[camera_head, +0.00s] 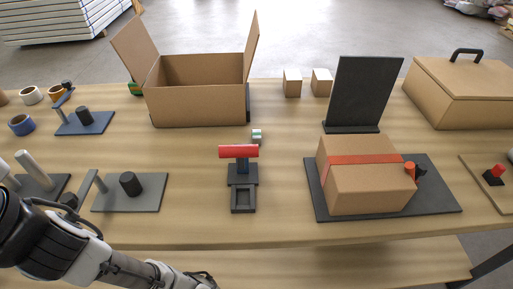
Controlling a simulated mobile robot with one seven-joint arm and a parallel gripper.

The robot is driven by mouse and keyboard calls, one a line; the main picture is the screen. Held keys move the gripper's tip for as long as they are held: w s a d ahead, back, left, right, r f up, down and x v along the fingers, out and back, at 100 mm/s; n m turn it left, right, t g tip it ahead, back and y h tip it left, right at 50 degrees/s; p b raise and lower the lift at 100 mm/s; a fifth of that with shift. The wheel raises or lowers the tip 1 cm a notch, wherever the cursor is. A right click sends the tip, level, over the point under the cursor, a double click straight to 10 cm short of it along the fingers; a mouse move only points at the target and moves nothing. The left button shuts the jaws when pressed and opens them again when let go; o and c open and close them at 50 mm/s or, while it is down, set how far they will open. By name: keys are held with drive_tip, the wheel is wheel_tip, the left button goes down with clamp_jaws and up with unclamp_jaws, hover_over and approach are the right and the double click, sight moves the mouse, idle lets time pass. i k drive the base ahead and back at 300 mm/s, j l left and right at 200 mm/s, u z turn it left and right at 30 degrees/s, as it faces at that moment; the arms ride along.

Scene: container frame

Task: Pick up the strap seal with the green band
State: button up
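A small pale piece with a green band (257,136) sits on the table just behind the red-topped stand; it looks like the strap seal, but it is too small to be sure. The red-topped stand (238,152) partly covers its lower end. Another green item (135,89) shows at the left side of the open carton, partly hidden by it. My arm crosses the lower left corner, well away from the green-banded piece. My gripper cannot be made out in this view.
An open carton (200,105) stands at the back. A closed carton with a red strap (350,185) sits on a dark mat (437,200) at the right. A dark upright panel (362,90) stands behind it. Tools on plates (150,200) and tape rolls (22,125) occupy the left.

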sight(255, 134)
drive_tip(key=k+l+u, duration=0.4)
drive_tip(key=k+l, duration=0.4)
drive_tip(key=k, duration=0.1)
